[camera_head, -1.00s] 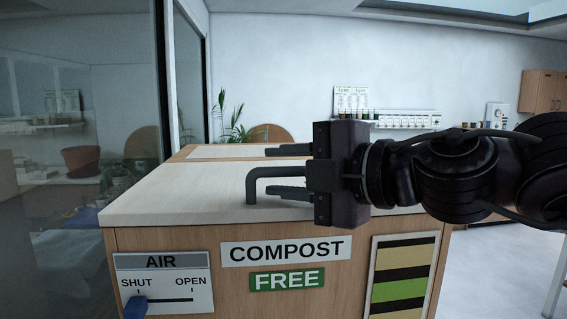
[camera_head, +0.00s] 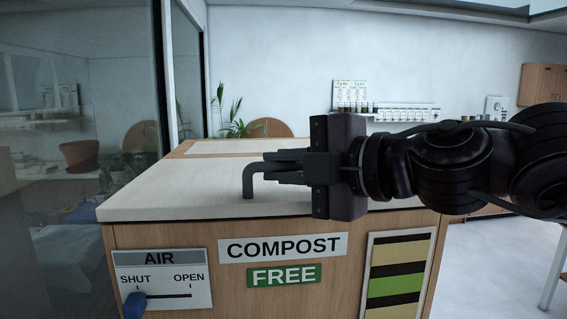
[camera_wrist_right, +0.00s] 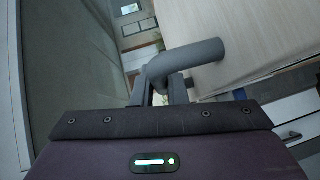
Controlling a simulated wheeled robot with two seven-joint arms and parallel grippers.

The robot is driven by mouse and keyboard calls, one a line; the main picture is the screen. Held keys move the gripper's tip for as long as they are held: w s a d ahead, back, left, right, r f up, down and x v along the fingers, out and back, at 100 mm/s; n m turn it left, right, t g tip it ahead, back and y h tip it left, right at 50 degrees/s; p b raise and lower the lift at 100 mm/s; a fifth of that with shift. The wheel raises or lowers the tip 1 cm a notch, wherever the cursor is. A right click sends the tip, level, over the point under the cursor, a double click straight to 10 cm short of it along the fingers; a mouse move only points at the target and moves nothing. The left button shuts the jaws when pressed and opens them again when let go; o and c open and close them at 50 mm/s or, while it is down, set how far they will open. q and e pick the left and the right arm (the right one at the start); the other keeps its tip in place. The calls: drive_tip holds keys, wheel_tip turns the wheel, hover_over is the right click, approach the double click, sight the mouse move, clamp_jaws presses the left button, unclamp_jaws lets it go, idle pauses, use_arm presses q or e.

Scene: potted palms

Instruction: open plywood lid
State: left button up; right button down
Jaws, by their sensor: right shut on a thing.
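The pale plywood lid (camera_head: 150,192) lies flat on top of the wooden compost box (camera_head: 140,237). A grey bent bar handle (camera_head: 248,184) stands up from the lid near its front edge. My right gripper (camera_head: 280,167) comes in from the right, and its fingers are shut on the handle. In the right wrist view the handle (camera_wrist_right: 190,58) runs between the fingers and bends at its end. The handle's right part is hidden behind the gripper in the head view. My left gripper is not in view.
The box front bears an AIR slider with a blue knob (camera_head: 135,305) at SHUT, a COMPOST FREE sign (camera_head: 283,247) and a striped panel (camera_head: 398,285). A glass wall (camera_head: 80,130) stands at the left. Plants and a shelf (camera_head: 400,115) are behind. Open floor shows at right.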

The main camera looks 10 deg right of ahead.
drive_tip(key=w+r+m+g+h+p, duration=0.1)
drive_tip(key=w+r+m+g+p, duration=0.2)
drive_tip(key=w+r+p, duration=0.5)
drive_tip(key=shift+r+m+g+h+p, duration=0.35)
drive_tip(key=shift+r+g+p, duration=0.45)
drive_tip(key=shift+r+p, duration=2.9)
wheel_tip(320, 180, down, 2)
drive_tip(key=shift+f+p, duration=0.1)
drive_tip(key=shift+p, duration=1)
drive_tip(key=c, duration=1.5)
unclamp_jaws()
drive_tip(key=shift+o, duration=0.2)
